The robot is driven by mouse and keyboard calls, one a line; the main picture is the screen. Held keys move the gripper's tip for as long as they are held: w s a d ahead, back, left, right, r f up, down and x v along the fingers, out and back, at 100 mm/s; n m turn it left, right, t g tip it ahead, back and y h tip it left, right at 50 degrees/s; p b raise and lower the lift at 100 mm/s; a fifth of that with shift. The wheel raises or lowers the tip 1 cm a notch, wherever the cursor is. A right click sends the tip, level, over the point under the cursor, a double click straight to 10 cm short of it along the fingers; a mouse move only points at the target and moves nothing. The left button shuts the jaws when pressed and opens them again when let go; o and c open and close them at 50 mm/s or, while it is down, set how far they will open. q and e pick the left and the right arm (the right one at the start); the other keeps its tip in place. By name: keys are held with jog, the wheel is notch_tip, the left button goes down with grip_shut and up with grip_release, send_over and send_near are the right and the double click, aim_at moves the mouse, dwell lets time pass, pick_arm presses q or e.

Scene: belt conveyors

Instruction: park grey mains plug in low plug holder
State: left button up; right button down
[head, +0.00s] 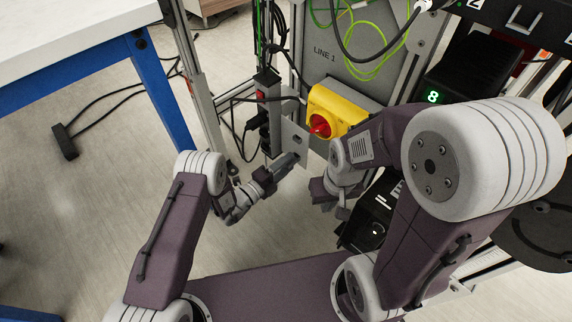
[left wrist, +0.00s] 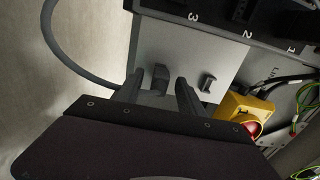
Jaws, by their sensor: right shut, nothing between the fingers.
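My left gripper (head: 288,161) is at the lower part of the grey metal plate (head: 295,139) beside the socket strip. In the left wrist view its two fingers (left wrist: 160,93) stand apart, with a gap on each side of a dark grey block (left wrist: 160,75), which looks like the grey mains plug at the low plug holder. The block is against or close to the plate; how deep it sits I cannot tell. A grey cable (left wrist: 58,45) curves in and passes behind the gripper. A second, upper holder (left wrist: 207,82) shows on the plate. My right gripper (head: 333,202) is shut and empty.
The yellow switch box with a red knob (head: 326,120) is right of the plate. The numbered socket strip (left wrist: 222,28) borders the plate. Black cables hang by the strip. A black box (head: 371,217) is beside my right gripper.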

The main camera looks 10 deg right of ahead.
pick_arm(q)
jog(key=shift+s+a+r+p, duration=0.15)
jog(key=shift+s+a+p, duration=0.05)
jog(key=shift+a+p, duration=0.2)
jog(key=p+v, duration=0.4)
jog(key=v, duration=0.4)
jog(key=shift+s, duration=0.1)
